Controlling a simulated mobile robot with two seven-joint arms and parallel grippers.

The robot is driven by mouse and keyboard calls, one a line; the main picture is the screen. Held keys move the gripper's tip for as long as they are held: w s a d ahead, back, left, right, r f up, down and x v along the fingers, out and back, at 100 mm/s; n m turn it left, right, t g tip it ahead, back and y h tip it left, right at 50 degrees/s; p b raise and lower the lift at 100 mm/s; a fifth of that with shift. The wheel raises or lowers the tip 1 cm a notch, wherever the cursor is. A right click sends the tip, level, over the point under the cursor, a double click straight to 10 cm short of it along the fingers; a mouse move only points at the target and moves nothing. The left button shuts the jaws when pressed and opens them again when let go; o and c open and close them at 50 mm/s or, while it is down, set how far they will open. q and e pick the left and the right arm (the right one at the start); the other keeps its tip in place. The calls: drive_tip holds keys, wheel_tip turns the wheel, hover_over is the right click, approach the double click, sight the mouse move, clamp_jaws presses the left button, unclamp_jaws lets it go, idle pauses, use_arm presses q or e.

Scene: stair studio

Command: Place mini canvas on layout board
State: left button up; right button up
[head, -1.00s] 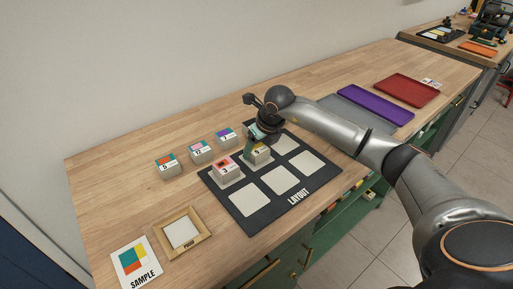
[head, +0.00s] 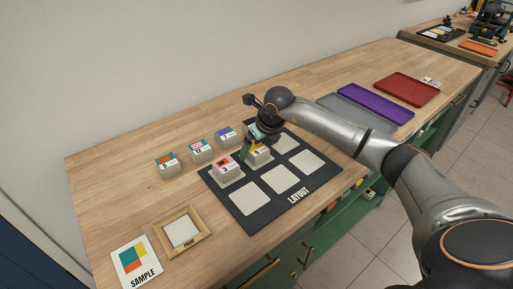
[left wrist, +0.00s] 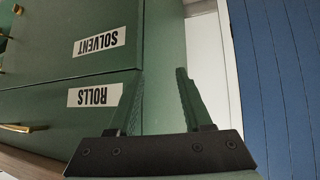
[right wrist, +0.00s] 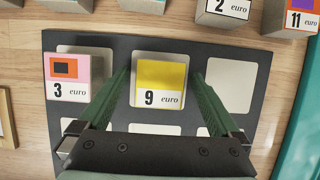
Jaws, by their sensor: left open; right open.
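The dark layout board (head: 246,213) lies on the bench with pale squares in two rows. A mini canvas with a yellow picture, marked 9 euro (right wrist: 160,82), rests on the middle square of the back row. It also shows in the head view (head: 262,157), partly hidden by the gripper. A pink canvas marked 3 (head: 227,168) stands on the back-left square. My right gripper (right wrist: 160,78) is open, with one finger on each side of the yellow canvas and gaps visible. My left gripper (left wrist: 159,72) is open and empty beside green drawers.
Several canvases (head: 200,152) stand in a row behind the board. A wooden frame (head: 184,232) and a sample card (head: 136,263) lie at the front left. Grey, purple (head: 376,103) and red (head: 407,89) trays lie at the right. The other board squares are bare.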

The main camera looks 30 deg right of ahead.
drive_tip(key=shift+s+r, duration=0.15)
drive_tip(key=shift+r, duration=0.4)
drive_tip(key=v, duration=1.1)
